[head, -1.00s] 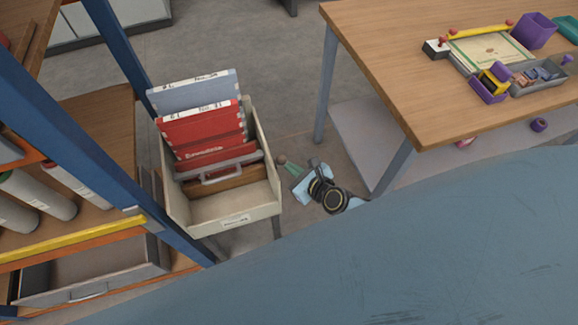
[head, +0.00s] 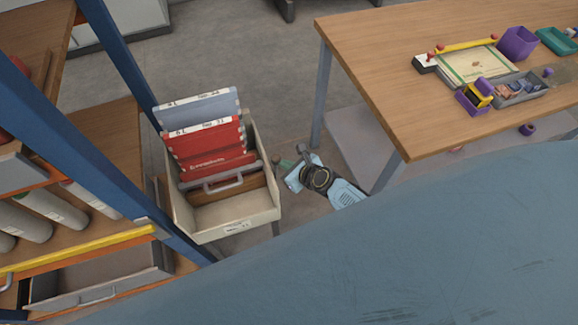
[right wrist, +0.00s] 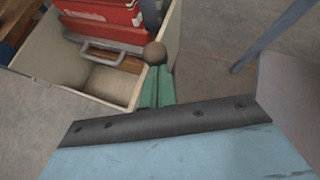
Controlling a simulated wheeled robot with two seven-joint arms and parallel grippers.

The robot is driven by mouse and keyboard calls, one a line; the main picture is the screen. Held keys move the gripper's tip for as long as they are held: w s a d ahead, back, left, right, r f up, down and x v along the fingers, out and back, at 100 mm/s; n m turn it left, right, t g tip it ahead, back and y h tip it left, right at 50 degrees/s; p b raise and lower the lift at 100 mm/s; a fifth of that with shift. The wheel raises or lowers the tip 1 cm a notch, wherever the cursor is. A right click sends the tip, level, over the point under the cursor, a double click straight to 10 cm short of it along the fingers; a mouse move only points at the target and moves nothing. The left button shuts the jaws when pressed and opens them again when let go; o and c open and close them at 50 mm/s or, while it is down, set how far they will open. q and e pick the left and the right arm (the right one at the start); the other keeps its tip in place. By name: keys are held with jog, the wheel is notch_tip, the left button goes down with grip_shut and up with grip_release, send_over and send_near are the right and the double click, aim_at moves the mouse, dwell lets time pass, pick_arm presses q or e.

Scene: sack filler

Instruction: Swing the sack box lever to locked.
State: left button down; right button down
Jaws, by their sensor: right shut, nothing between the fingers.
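The cream sack box (head: 237,229) stands left of centre in the head view and also shows in the right wrist view (right wrist: 40,82). The lever's round brown knob (right wrist: 155,53) is at the box's right side, and it shows small in the head view (head: 277,160). My right gripper (right wrist: 157,76) has green fingers, shut with nothing between them. Their tips are right at the knob, seemingly against it; exact contact is unclear. The lever's arm is hidden. In the head view my right gripper (head: 287,164) is right of the box. My left gripper is not in view.
Red and grey-blue flat sacks (head: 208,146) stand in the box, behind a plate with a grey handle (head: 223,185). A blue-framed shelf (head: 130,165) is close on the left. A wooden table (head: 400,75) with small items stands on the right. Open floor lies behind.

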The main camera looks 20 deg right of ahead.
jog(key=shift+w+d+r+p, duration=0.1)
jog(key=shift+w+r+p, duration=0.25)
jog(key=shift+w, duration=0.55)
jog(key=shift+w+r, duration=0.15)
jog(key=p+v, duration=0.6)
jog(key=v, duration=0.7)
jog(key=shift+d+p, duration=0.35)
jog(key=shift+d, duration=0.1)
jog(key=shift+f, duration=0.2)
